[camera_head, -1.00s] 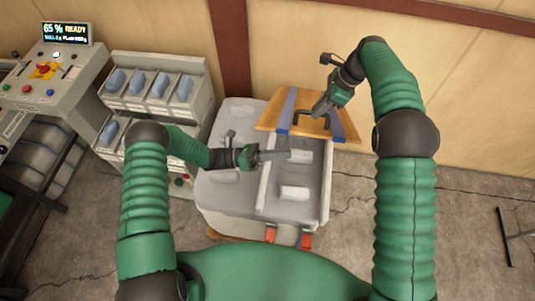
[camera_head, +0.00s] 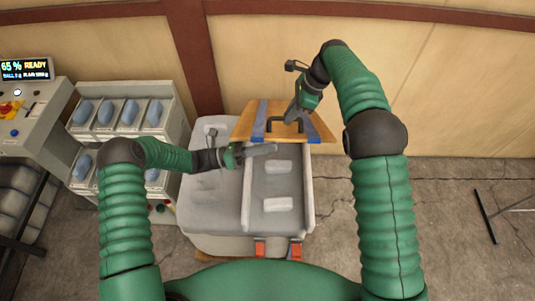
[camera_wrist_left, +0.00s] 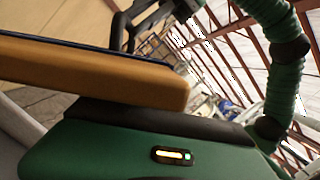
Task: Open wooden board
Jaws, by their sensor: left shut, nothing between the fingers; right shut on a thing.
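The wooden board (camera_head: 243,126) has two blue straps and a dark handle (camera_head: 273,126). It is at the far end of the grey bin (camera_head: 309,190), and the bin's nearer part is uncovered. My right gripper (camera_head: 292,116) is shut on the handle. My left gripper (camera_head: 272,149) is shut and empty, close to the board's near edge; contact cannot be told. In the left wrist view, the board's thick edge (camera_wrist_left: 100,78) lies just beyond my gripper's green body, with the dark handle (camera_wrist_left: 122,32) behind it.
Two pale blocks, one farther (camera_head: 279,167) and one nearer (camera_head: 278,204), lie in the bin's open compartment. A rack of blue items (camera_head: 130,112) and a control console (camera_head: 25,100) stand at left. A dark metal stand (camera_head: 487,217) is at right. Floor between bin and stand is clear.

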